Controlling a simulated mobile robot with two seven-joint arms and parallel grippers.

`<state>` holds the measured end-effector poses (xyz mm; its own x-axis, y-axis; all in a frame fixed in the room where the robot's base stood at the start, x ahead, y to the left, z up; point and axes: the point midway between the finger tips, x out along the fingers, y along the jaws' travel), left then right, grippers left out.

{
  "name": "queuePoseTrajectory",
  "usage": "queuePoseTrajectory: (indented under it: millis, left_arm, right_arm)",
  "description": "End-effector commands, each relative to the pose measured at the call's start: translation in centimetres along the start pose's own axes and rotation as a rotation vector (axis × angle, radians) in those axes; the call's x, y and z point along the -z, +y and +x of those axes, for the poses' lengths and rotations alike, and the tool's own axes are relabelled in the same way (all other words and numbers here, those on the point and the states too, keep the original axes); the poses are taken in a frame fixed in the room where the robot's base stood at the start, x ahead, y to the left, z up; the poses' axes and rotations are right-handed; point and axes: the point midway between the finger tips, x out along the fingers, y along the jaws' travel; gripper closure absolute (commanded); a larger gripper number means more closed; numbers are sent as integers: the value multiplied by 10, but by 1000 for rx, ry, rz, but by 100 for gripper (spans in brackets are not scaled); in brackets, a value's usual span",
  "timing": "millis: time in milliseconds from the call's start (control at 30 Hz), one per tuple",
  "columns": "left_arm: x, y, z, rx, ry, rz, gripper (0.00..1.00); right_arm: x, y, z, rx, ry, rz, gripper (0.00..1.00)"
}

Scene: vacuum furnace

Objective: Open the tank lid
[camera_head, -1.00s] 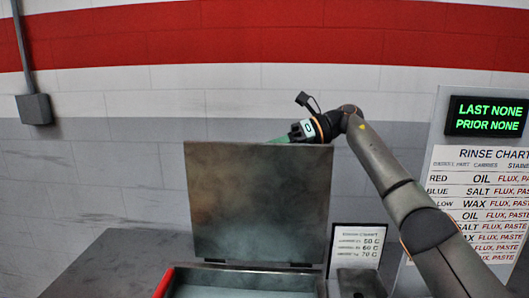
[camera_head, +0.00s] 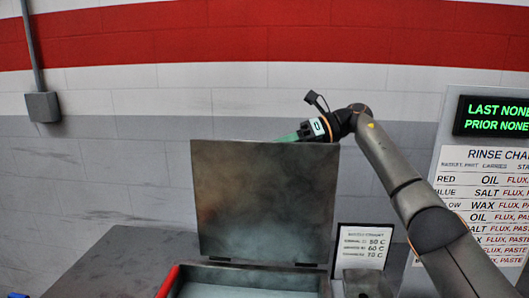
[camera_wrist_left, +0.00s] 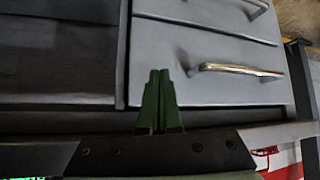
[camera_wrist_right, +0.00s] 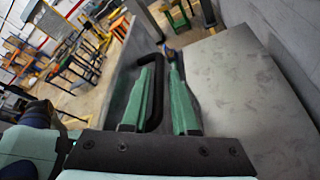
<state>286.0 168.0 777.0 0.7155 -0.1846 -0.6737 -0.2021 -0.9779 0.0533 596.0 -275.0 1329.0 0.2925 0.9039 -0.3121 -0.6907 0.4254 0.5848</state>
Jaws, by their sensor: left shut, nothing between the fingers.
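The tank lid (camera_head: 265,205) stands upright in the head view, hinged at its lower edge behind the open tank (camera_head: 172,283), whose red-edged rim shows at the bottom. My right gripper (camera_head: 287,138) is at the lid's top edge, its fingers partly hidden behind it. In the right wrist view, a black lid handle (camera_wrist_right: 157,95) lies between the fingers of the right gripper (camera_wrist_right: 164,68); they are apart, with a gap beside the bar. My left gripper (camera_wrist_left: 160,72) is shut and empty in the left wrist view, in front of grey drawers (camera_wrist_left: 205,65).
A rinse chart (camera_head: 485,200) and a display (camera_head: 492,116) are at the right. The grey counter (camera_head: 110,265) left of the tank is clear. A brick wall is behind.

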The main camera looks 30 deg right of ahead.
Motion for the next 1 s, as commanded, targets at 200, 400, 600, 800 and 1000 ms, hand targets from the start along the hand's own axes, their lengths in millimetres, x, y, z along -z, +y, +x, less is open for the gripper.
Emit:
queuePoseTrajectory:
  millis: [200,400,600,800,1000]
  left_arm:
    - [0,0,0,0,0,0,100]
    - [0,0,0,0,0,0,100]
    - [0,0,0,0,0,1,100]
    - [0,0,0,0,0,1,100]
    - [0,0,0,0,0,1,100]
  right_arm:
    - [-1,0,-39,3,-4,2,73]
    - [0,0,-62,1,-1,2,73]
    - [1,0,-69,0,1,1,73]
    - [1,0,-69,1,1,1,73]
    - [1,0,-69,1,0,1,73]
